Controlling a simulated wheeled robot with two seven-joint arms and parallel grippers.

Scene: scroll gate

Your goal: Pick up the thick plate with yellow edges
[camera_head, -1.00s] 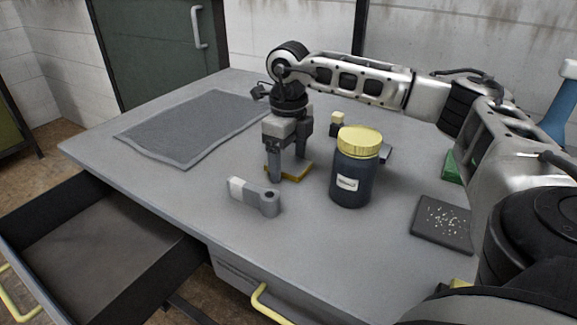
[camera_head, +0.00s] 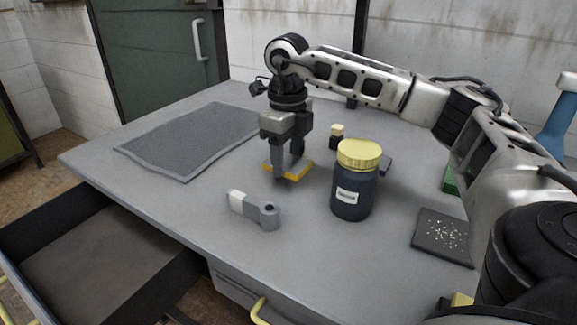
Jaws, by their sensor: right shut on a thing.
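The thick plate with yellow edges (camera_head: 299,168) is near the middle of the grey table, behind the grey-and-white tool and left of the jar. My right gripper (camera_head: 286,168) points straight down over it, with its fingers closed on the plate. The fingers hide part of the plate. I cannot tell whether the plate is clear of the table top. My left gripper is not in view.
A dark jar with a yellow lid (camera_head: 355,185) stands close to the right of the gripper. A grey-and-white tool (camera_head: 256,209) lies in front. A grey mat (camera_head: 190,140) lies back left. A speckled dark plate (camera_head: 442,236) is at right. An open drawer (camera_head: 100,250) juts out front left.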

